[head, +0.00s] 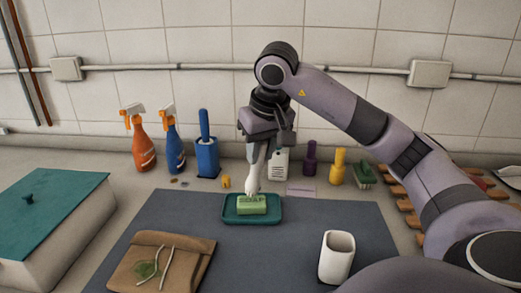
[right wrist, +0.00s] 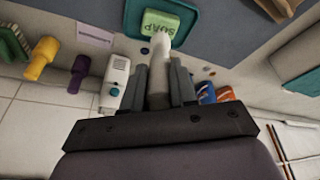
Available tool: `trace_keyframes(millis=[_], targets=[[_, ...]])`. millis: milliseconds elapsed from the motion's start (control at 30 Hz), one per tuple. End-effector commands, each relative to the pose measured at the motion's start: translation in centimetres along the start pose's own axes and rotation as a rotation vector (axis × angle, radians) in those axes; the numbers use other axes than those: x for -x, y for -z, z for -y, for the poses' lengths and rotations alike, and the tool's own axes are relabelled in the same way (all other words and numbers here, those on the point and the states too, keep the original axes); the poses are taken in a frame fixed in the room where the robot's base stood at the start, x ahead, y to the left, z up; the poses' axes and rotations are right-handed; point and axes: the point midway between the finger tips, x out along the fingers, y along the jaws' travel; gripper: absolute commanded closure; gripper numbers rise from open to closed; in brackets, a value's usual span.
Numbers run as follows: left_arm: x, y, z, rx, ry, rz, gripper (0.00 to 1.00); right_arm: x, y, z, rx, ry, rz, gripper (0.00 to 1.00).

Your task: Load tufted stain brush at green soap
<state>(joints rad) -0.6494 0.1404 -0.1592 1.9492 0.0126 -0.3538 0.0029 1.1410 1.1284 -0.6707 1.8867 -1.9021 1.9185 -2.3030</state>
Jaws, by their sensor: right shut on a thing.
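The green soap (head: 252,207) lies in a teal dish (head: 229,219) on the dark mat; it also shows in the right wrist view (right wrist: 155,24). My right gripper (head: 259,142) is above the dish, shut on the pale stain brush (head: 256,172). The brush points down, its lower end at the soap's back edge; it appears to touch, but I cannot be sure. In the right wrist view the brush (right wrist: 159,75) stands between the two grey fingers, its far end by the soap. My left gripper is out of view.
A white cup (head: 337,257) and a brown folded cloth or pouch (head: 185,254) are on the dark mat (head: 285,255). Orange (head: 143,147) and blue (head: 174,147) spray bottles, a blue holder (head: 207,157), and purple (head: 310,158) and yellow (head: 338,167) items stand behind. A teal-lidded box (head: 55,200) is left.

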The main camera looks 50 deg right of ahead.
Motion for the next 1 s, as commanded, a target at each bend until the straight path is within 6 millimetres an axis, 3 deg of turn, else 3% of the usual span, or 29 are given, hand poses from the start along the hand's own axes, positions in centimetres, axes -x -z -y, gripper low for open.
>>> trace_keyframes(millis=[267,533,1000], targets=[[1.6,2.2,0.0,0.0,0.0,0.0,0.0,2.6,0.9,-0.1,-0.001,0.001,-0.003,1.0],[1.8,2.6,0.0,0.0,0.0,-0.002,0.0,4.3,1.6,-0.1,0.0,0.002,-0.005,1.0],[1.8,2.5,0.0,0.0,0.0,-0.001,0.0,4.5,1.6,-0.1,-0.001,0.001,-0.004,1.0]])
